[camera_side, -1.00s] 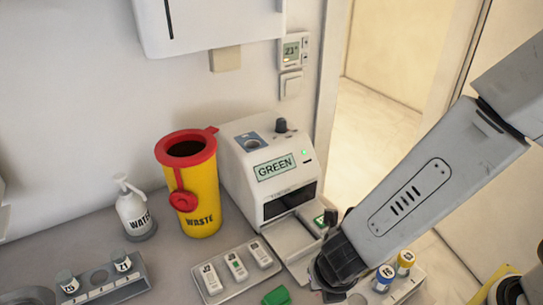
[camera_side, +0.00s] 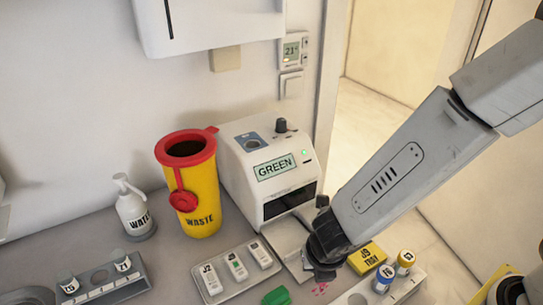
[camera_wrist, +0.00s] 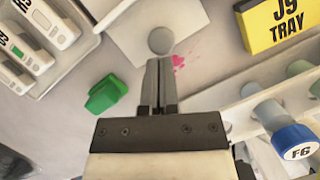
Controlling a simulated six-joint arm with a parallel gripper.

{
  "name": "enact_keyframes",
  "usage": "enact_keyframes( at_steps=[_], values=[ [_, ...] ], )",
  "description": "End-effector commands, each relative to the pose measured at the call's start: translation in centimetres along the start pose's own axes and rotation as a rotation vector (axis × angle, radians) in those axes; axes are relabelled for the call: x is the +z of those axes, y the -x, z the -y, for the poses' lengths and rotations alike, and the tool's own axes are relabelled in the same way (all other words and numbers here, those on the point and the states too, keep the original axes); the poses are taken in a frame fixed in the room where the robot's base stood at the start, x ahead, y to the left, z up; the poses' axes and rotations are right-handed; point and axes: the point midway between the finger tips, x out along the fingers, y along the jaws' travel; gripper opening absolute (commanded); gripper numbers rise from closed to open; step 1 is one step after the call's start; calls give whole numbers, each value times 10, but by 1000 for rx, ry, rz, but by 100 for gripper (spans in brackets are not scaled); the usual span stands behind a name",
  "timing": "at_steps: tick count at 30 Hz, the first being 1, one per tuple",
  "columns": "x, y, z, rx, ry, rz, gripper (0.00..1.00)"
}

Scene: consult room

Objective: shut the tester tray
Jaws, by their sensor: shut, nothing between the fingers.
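The tester (camera_side: 268,165) is a white box against the wall, with a display reading GREEN and a dark slot in its front. Its pale tray (camera_side: 284,238) sticks out of the slot, partly hidden by my arm in the side view. In the wrist view the tray (camera_wrist: 130,32) is at the top, with a round grey knob (camera_wrist: 160,40) at its near edge. My gripper (camera_wrist: 158,64) is shut and empty, fingertips just short of the knob in the picture. I cannot tell if they touch it. In the side view my gripper (camera_side: 312,268) is at the tray's outer end.
A green block (camera_side: 276,297) lies left of my gripper, near a holder (camera_side: 212,292) of test cassettes. A yellow J9 TRAY box (camera_side: 367,257) and a rack (camera_side: 405,290) with capped vials stand on the right. A yellow waste bin (camera_side: 203,215) stands left of the tester.

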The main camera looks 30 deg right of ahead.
Motion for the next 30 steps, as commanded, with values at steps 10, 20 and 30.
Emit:
enact_keyframes(
  at_steps=[10,20,30],
  values=[
    [50,-16,-26,-1,-4,1,0],
    [82,-26,-43,0,-1,0,0],
    [85,-27,-44,1,-1,2,0]
  ],
)
